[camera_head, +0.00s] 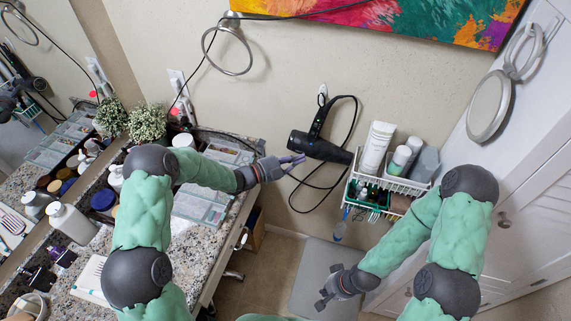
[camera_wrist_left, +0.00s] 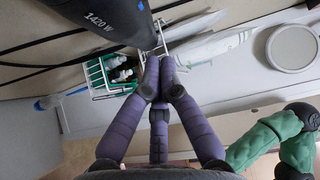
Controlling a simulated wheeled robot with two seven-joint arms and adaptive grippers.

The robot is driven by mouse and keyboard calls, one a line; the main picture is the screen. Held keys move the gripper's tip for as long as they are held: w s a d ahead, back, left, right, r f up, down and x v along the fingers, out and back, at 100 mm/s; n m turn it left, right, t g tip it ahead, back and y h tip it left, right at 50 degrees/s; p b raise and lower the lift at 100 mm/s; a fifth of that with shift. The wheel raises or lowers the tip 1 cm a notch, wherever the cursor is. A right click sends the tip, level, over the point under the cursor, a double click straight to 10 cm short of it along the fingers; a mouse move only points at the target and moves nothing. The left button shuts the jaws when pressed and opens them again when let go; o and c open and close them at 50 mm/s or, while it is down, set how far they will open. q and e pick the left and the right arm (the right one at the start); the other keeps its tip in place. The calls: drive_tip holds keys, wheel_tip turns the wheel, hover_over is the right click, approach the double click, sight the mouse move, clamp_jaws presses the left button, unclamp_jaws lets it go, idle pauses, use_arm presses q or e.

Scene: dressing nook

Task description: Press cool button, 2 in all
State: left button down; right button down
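A black hair dryer (camera_head: 318,146) hangs on the wall from a hook. In the left wrist view its dark body (camera_wrist_left: 85,20), marked "1420 W", fills the upper left. I cannot make out the cool button in either view. My left gripper (camera_head: 296,161) is just left of the dryer and slightly below its barrel. In the left wrist view my left gripper's purple fingers (camera_wrist_left: 158,72) are drawn together at the tips with nothing between them, close beside the dryer body; contact is unclear. My right gripper (camera_head: 322,300) hangs low over the floor, away from the dryer; its finger opening is unclear.
A white wire rack (camera_head: 385,182) with bottles and tubes is on the wall right of the dryer. The dryer's black cord (camera_head: 297,207) loops below it. A granite counter (camera_head: 185,255) with bottles and trays lies left. A towel ring (camera_head: 228,50) hangs above.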

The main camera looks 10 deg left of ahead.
sight(305, 150)
use_arm(q)
drive_tip(key=shift+w+d+f+b, duration=0.1)
drive_tip(key=shift+w+d, duration=0.3)
drive_tip(key=shift+w, duration=0.4)
drive_tip(key=shift+w+d+b, duration=0.15)
drive_tip(key=shift+w+d, duration=0.2)
drive_tip(key=shift+w, duration=0.5)
drive_tip(key=shift+w+d+f+b, duration=0.1)
drive_tip(key=shift+w+d, duration=0.3)
drive_tip(key=shift+w, duration=0.4)
